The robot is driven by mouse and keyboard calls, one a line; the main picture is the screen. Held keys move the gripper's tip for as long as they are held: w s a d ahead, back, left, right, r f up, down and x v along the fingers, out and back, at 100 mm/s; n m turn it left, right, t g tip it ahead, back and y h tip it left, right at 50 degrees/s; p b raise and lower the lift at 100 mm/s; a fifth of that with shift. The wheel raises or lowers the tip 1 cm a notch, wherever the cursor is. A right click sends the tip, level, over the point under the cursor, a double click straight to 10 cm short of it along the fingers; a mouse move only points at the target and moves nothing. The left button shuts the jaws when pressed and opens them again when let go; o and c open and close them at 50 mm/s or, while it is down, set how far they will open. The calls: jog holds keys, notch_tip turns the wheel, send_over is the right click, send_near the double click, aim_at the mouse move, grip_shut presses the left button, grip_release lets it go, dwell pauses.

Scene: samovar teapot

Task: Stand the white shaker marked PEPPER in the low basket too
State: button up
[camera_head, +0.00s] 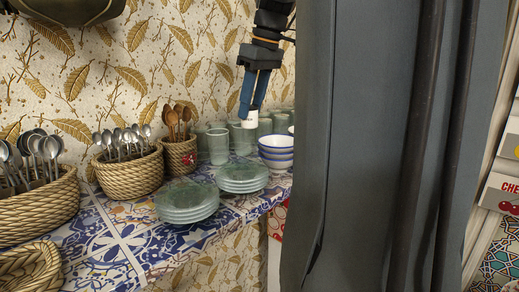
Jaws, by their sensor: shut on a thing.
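My gripper (252,108) points down over the back right of the tiled shelf, with its blue fingers shut on a small white shaker (251,119). The shaker is upright, in front of the green glasses and a little above and behind the stacked bowls. No marking on it can be read at this size. The low basket (30,268) is woven and tan, at the front left corner of the view and cut off by its edge. Its visible inside looks empty, and part of it is out of frame. My gripper is far to the right of it.
Baskets of spoons (128,172) and a small basket of wooden spoons (181,156) line the back. Green plate stacks (187,203) (241,178), blue-rimmed bowls (276,155) and glasses (217,147) stand right of them. Bare tiles (112,235) lie front centre-left.

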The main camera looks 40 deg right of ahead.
notch_tip(320, 180, down, 10)
jog(key=shift+r+p, duration=0.2)
jog(key=shift+p, duration=0.75)
jog(key=shift+f, duration=0.1)
jog(key=o, duration=1.1)
